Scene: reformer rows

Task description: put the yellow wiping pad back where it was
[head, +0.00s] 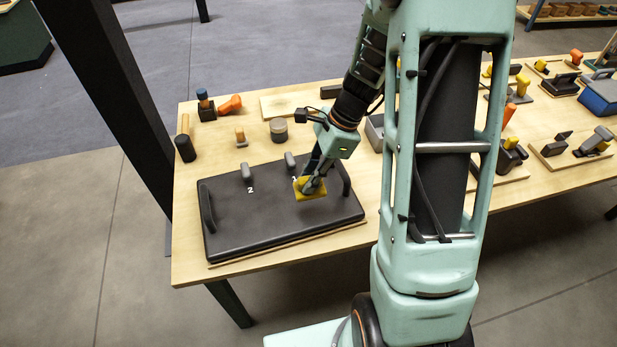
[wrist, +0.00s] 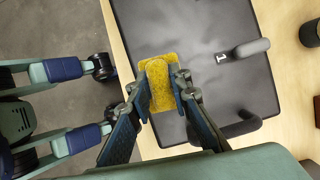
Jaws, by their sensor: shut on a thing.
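The yellow wiping pad (head: 311,193) is in my gripper (head: 312,182), over the right part of a dark grey board (head: 250,215). In the wrist view the yellow pad (wrist: 143,75) shows between the two fingers of my gripper (wrist: 160,90), which are shut on its raised grip. Dark board surface (wrist: 190,30) lies beneath and beyond it. I cannot tell whether the pad touches the board or hangs a little above it.
The board has black handles at its left (head: 207,208) and right ends, and grey knobs by white marks "1" and "2" (head: 247,174). Behind it stand a grey round container (head: 278,130), an orange-handled tool (head: 230,104) and a dark cylinder (head: 185,148). More tools crowd the table's right.

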